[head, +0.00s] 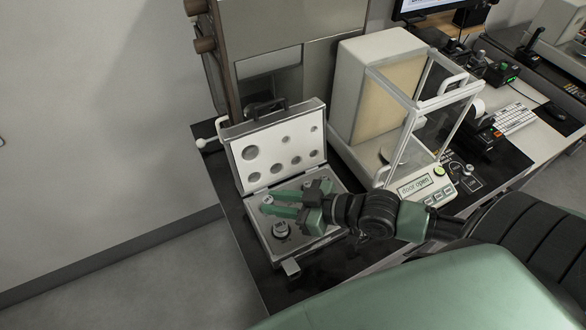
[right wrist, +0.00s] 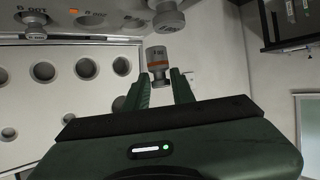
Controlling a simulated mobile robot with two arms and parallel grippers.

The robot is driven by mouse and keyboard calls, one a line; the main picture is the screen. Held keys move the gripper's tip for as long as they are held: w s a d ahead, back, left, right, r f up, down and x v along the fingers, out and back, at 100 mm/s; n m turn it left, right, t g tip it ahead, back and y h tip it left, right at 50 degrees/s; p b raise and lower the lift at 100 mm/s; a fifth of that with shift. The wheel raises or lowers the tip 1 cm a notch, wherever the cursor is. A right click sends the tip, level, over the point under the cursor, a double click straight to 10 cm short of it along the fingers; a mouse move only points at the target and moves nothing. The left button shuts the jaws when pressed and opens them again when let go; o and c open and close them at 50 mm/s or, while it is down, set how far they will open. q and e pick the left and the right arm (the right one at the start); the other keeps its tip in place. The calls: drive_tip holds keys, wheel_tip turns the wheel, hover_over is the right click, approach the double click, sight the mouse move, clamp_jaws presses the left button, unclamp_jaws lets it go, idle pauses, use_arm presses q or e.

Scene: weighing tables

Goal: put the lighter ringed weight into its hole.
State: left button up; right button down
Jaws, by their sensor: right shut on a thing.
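The open case (head: 262,243) stands on the dark table, its bed holding round holes. My right gripper (head: 274,205) reaches over the case from the right, its green fingers shut on a small grey weight (head: 268,198). In the right wrist view this weight (right wrist: 158,65) shows an orange ring and sits between the fingertips. A larger weight (head: 280,229) stands in the case nearby. Two other grey weights, one marked 100 g (right wrist: 35,22) and one larger (right wrist: 166,18), show in the right wrist view. My left gripper is not seen.
The raised lid (head: 272,148) with round cut-outs stands behind the case. A balance with a glass draught shield (head: 432,113) stands to the right, its display (head: 414,186) reading "door open". A keyboard (head: 516,118) and control boxes lie farther right. Table edge is at the left.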

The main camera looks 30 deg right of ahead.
drive_tip(key=w+d+r, duration=0.2)
drive_tip(key=w+d, duration=0.1)
drive_tip(key=d, duration=0.3)
drive_tip(key=f+b, duration=0.1)
drive_tip(key=f, duration=0.1)
drive_tip(key=f+b, duration=0.1)
drive_tip(key=b, duration=0.1)
drive_tip(key=f+b, duration=0.2)
drive_tip(key=shift+w+d+f, duration=0.3)
drive_tip(key=shift+d, duration=0.05)
drive_tip(key=shift+p, duration=0.4)
idle(0.7)
drive_tip(key=shift+f, duration=0.2)
idle(0.3)
drive_tip(key=shift+f+b, duration=1.15)
drive_tip(key=shift+b, duration=0.05)
